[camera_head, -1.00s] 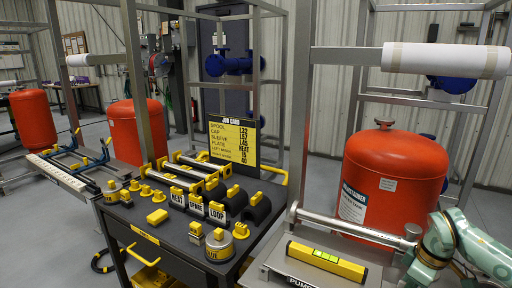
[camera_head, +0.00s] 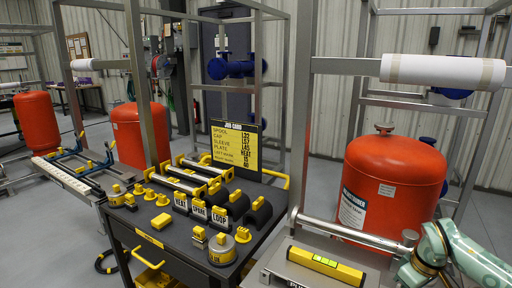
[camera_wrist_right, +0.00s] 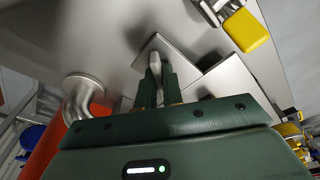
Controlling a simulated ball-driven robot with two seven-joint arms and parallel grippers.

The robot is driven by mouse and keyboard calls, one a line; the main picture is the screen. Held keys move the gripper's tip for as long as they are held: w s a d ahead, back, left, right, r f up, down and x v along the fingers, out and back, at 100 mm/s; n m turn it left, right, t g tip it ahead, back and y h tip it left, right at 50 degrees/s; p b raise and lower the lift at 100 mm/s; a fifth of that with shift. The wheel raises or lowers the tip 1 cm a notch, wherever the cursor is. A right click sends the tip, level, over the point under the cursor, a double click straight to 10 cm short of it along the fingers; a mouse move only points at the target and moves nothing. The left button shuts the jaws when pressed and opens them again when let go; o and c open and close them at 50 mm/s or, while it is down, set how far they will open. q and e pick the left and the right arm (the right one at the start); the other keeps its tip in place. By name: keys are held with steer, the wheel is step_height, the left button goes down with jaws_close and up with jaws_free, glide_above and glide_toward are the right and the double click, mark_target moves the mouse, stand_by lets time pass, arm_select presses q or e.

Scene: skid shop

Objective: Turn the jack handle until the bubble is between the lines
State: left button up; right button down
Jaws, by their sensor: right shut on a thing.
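The yellow spirit level (camera_head: 345,272) lies on the grey steel plate of the skid, its green vial (camera_head: 325,261) facing up. The bubble and lines are too small to read. The end of a yellow block, apparently the level, shows in the right wrist view (camera_wrist_right: 248,30). My right gripper (camera_wrist_right: 156,80) is shut on a slim metal jack handle (camera_wrist_right: 155,62) above a plate. In the head view my right arm comes in from the right, beside the end of the steel pipe. The handle is hidden there. My left gripper is not in view.
A steel pipe (camera_head: 345,229) runs behind the level. A red tank (camera_head: 393,185) stands behind the pipe. A black cart (camera_head: 165,262) with yellow-marked parts and a job card (camera_head: 236,144) stands left of the skid.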

steer(key=shift+s+a+m+p, duration=0.1)
steer(key=shift+m+p, duration=0.45)
steer(key=shift+m, duration=0.05)
steer(key=shift+m+p, duration=0.65)
steer(key=shift+m, duration=0.15)
steer(key=shift+f+m, duration=0.15)
steer(key=shift+m, duration=0.15)
